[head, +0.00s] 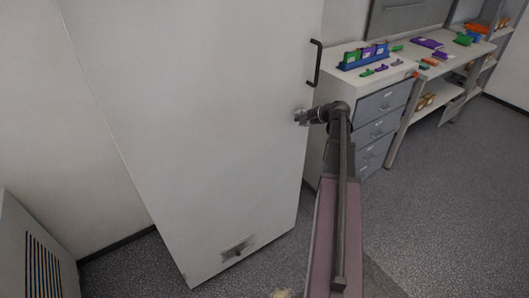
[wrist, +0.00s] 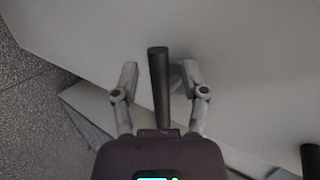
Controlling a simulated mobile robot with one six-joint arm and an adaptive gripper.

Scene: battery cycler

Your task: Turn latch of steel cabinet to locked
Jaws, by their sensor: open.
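The steel cabinet (head: 205,120) is tall and pale, standing left of centre in the head view. My gripper (head: 300,117) is at the right edge of its front, below the black bar handle. In the wrist view my gripper (wrist: 160,82) is open, its two fingers apart. A dark round bar, seemingly the latch lever (wrist: 159,75), stands between the fingers, with a gap on each side. The fingers do not appear closed on it. The latch cannot be made out in the head view, where my gripper covers that spot.
The black bar handle (head: 317,63) juts from the cabinet above my gripper. A small metal fitting (head: 238,247) is low on the cabinet. A drawer unit (head: 378,102) and a bench with coloured parts stand to the right. The grey floor (head: 440,190) at right is clear.

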